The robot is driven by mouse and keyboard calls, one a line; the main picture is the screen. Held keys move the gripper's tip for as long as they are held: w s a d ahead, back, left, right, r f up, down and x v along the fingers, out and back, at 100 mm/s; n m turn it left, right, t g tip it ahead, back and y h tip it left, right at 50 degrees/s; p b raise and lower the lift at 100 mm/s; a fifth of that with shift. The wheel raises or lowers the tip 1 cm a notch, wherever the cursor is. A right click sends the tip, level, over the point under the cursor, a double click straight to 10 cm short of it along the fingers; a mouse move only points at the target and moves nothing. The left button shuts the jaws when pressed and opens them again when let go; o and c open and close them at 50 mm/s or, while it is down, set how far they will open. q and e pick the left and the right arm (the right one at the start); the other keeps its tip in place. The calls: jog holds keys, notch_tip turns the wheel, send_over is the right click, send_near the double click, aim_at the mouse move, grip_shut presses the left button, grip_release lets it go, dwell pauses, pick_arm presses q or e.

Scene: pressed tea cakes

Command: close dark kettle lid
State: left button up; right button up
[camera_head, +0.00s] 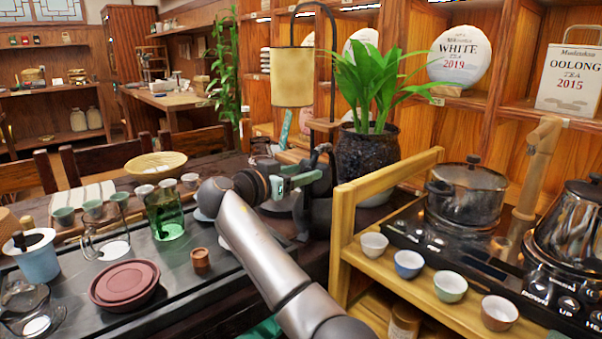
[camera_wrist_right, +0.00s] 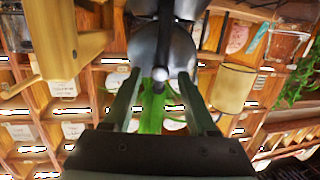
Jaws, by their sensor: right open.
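My right gripper (camera_head: 318,172) is open, its green-grey fingers reaching right near the middle of the head view. A dark kettle (camera_head: 319,217) stands behind and below the fingers, left of the yellow wooden stand; the gripper hides part of it. In the right wrist view the dark kettle (camera_wrist_right: 150,48) is upside down beyond the fingertips. A black knob (camera_wrist_right: 159,76) shows between the two open fingers, apart from both. The lid's exact angle is hard to tell. My left gripper is not in view.
A potted plant (camera_head: 371,155) stands close behind the gripper. A yellow wooden stand (camera_head: 343,245) with several small cups is at right, beside a glass pot (camera_head: 465,195) and a steel kettle (camera_head: 572,230). A green glass jug (camera_head: 165,213) and a red-brown clay dish (camera_head: 124,283) are at left.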

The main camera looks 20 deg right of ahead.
jog(key=p+v, duration=0.1)
jog(key=v, duration=1.1)
jog(key=shift+a+p, duration=0.15)
jog(key=shift+p, duration=0.2)
jog(key=shift+c, duration=0.3)
